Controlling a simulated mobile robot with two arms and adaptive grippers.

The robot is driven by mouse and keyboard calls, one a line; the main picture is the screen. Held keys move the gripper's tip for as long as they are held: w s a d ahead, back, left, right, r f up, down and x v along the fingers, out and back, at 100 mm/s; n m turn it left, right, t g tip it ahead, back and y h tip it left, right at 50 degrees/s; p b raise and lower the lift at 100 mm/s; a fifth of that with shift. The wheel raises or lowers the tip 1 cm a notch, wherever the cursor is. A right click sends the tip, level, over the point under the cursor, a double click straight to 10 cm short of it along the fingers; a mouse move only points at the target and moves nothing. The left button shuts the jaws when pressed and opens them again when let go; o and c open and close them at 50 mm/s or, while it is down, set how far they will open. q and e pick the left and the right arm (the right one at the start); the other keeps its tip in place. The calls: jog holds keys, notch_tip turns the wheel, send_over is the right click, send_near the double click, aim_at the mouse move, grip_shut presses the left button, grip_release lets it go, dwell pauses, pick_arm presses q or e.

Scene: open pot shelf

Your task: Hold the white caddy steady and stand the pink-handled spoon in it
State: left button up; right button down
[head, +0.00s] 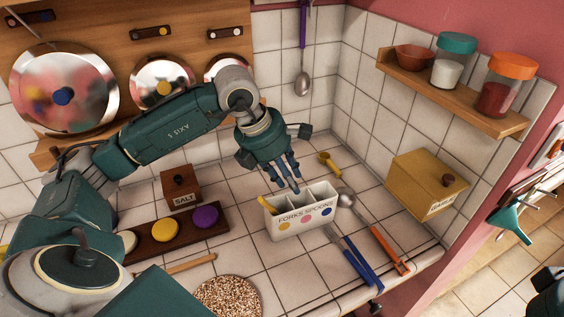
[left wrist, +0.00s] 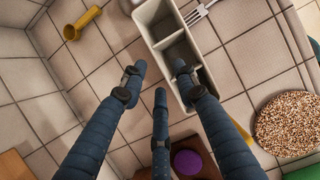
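The white caddy (head: 301,226), lettered "FORKS SPOONS", stands upright on the tiled counter. It has several compartments, and something yellow (head: 270,204) sticks up at its left end. My left gripper (head: 285,178) is open and empty, fingers pointing down at the caddy's back side. In the left wrist view its fingers (left wrist: 158,80) are spread and one overlaps the caddy's wall (left wrist: 148,42); contact is unclear. A spoon (head: 346,199) with an orange-looking handle (head: 385,246) lies right of the caddy; no handle looks clearly pink. My right gripper (head: 547,292) seems only partly visible at the lower right.
A blue-handled fork (head: 356,262) lies in front of the caddy, near the counter edge. A yellow scoop (head: 328,163) lies behind it. The salt box (head: 181,186), wooden tray (head: 140,250) and speckled round mat (head: 228,295) are left. A yellow box (head: 428,182) stands right.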

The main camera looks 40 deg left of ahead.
pick_arm(q)
jog(key=shift+p+x, duration=0.4)
jog(key=shift+x, duration=2.35)
jog(key=shift+w+a, duration=0.1)
grip_shut()
grip_release()
jog(key=v, duration=1.2)
jog(key=shift+w, duration=0.1)
